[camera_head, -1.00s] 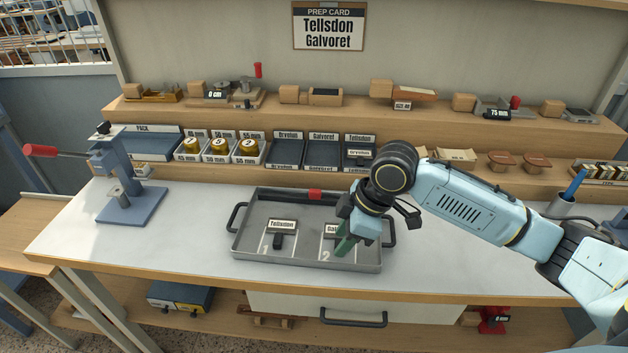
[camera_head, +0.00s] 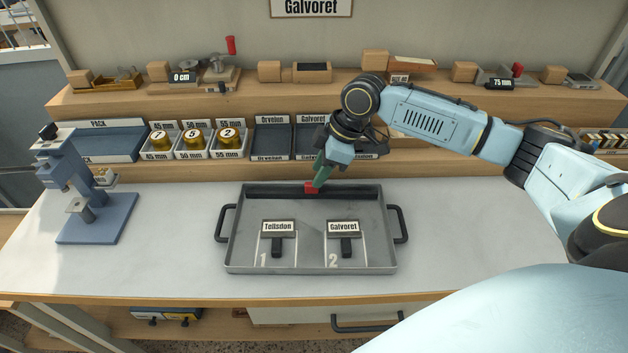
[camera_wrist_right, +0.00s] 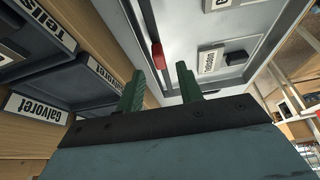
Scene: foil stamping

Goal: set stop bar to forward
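The grey tray (camera_head: 310,270) stands on the white worktop. Along its back wall inside runs a dark stop bar (camera_head: 270,190) with a red tab (camera_head: 311,187). The red tab also shows in the wrist view (camera_wrist_right: 158,56). My right gripper (camera_head: 319,180) points down at the red tab; its green fingers (camera_wrist_right: 160,85) are apart, with the tab ahead of the gap between them. I cannot tell whether they touch it. Stamps labelled Tellsdon (camera_head: 278,228) and Galvoret (camera_head: 343,228) lie in places 1 and 2. My left gripper is not in view.
A blue hand press (camera_head: 95,215) stands left of the tray. Labelled bins (camera_head: 272,140) and gold foil rolls (camera_head: 195,138) line the shelf close behind my right gripper. The worktop right of the tray is clear.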

